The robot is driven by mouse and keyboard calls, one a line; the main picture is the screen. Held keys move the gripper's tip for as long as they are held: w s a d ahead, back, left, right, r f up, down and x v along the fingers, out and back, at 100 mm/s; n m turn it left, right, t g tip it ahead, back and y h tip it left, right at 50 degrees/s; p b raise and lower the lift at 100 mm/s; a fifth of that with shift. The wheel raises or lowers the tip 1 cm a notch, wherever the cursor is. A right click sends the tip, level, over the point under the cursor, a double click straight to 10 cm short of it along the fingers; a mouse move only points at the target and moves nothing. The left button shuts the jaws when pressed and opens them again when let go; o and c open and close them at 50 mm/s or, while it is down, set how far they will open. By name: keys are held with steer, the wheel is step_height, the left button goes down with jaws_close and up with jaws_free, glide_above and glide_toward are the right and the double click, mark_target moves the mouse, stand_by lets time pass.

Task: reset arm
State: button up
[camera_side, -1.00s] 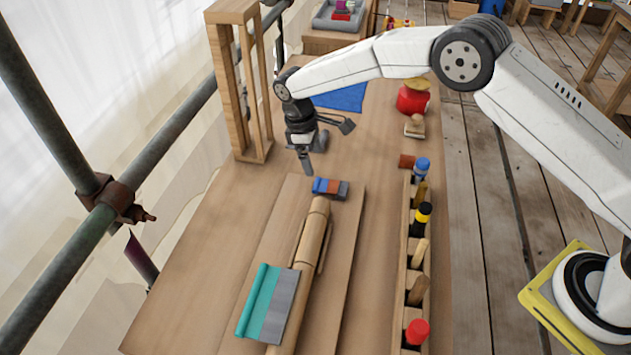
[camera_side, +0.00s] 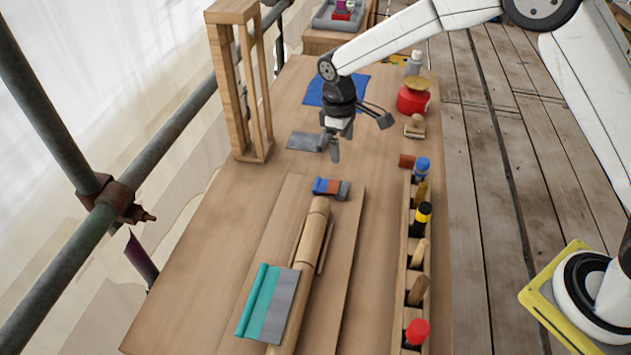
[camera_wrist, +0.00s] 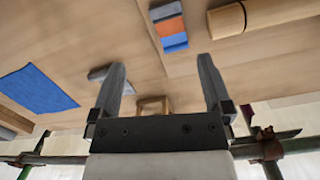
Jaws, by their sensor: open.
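My gripper (camera_side: 333,146) is raised above the wooden bench (camera_side: 210,250), between a grey sheet and a small blue, orange and grey piece. In the wrist view my gripper (camera_wrist: 160,85) has its two fingers wide apart with nothing between them. The small striped piece (camera_side: 330,187) lies at the far end of a flat board; it also shows in the wrist view (camera_wrist: 170,27). The turned wooden spire (camera_side: 312,235) lies along the board, with a teal and grey sheet (camera_side: 268,303) draped across its near part.
A narrow rack (camera_side: 400,290) of bottles and tools runs along the bench's right side. A tall wooden frame (camera_side: 240,90) stands at the left. A blue cloth (camera_side: 312,90), the grey sheet (camera_side: 306,141) and a red container (camera_side: 413,100) are farther back. The bench's left front is clear.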

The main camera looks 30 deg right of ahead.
steer(key=s+d+r+m+t, duration=0.1)
steer(key=s+d+r+m, duration=0.1)
steer(key=s, duration=0.9)
steer(key=s+d+r+m+t+y, duration=0.1)
steer(key=s+d+r+m+t, duration=0.1)
steer(key=s+d+m, duration=0.2)
steer(key=shift+s+d+m, duration=0.3)
steer(key=shift+s+d, duration=1.5)
steer(key=shift+s, duration=1.85)
